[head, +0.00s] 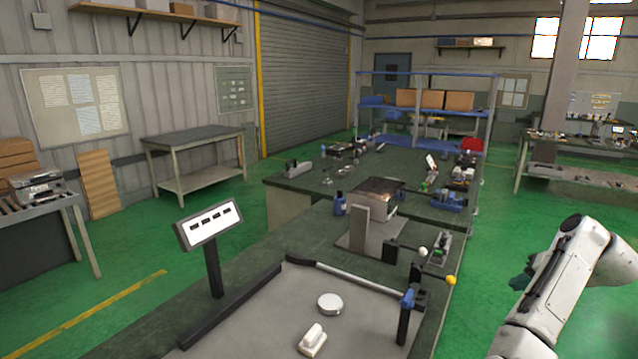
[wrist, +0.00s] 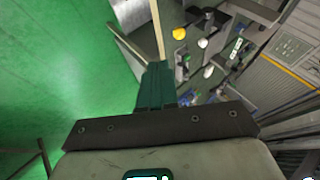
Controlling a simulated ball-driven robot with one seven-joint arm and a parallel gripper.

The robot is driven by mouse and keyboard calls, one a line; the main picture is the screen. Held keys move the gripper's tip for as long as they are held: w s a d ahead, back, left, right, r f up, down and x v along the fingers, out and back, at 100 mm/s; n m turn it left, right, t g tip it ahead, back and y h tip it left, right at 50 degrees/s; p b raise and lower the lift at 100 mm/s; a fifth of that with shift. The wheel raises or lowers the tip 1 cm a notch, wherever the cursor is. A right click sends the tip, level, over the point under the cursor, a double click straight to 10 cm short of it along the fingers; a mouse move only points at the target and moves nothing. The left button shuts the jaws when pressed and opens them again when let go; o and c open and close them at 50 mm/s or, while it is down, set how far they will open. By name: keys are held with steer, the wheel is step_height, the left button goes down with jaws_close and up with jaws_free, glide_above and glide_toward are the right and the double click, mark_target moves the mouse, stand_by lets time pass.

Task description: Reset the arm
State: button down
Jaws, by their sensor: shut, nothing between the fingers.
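My white arm (head: 570,275) stands at the right of the head view, raised beside the workbench and over the green floor. My gripper (head: 520,281) is the small dark green end at the arm's left side, apart from the bench. In the wrist view my gripper (wrist: 156,72) shows its dark green fingers together, with nothing between them. Behind the fingers lie the green floor and, to the right, the bench.
The bench near me holds a grey panel (head: 270,335), a round white disc (head: 330,303), a white block (head: 312,341), a display on a post (head: 209,224), and levers with a yellow knob (head: 450,280) and a white knob (head: 423,252). Floor between arm and far bench is clear.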

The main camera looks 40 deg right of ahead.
steer(key=w+a+f+n+g+y, duration=0.1)
steer(key=a+f+n+g, duration=0.15)
steer(key=a+f, duration=0.45)
steer(key=w+a+f+n+g, duration=0.1)
steer(key=w+a+f+n, duration=0.15)
steer(key=a, duration=0.75)
steer(key=w+a+f+n+g+y, duration=0.1)
steer(key=a+f+n, duration=0.3)
steer(key=a, duration=0.5)
steer(key=s+a+f+n, duration=0.2)
steer(key=s+a, duration=0.1)
steer(key=a, duration=0.5)
steer(key=s+a+f+n+g, duration=0.1)
steer(key=s+a+f+n, duration=0.1)
steer(key=s+a, duration=0.2)
steer(key=s+a+f+n+g, duration=0.1)
steer(key=s+a+f+n, duration=0.1)
steer(key=a, duration=0.9)
steer(key=shift+s+a+f+y, duration=0.35)
steer(key=shift+s+y, duration=0.05)
steer(key=shift+s, duration=0.35)
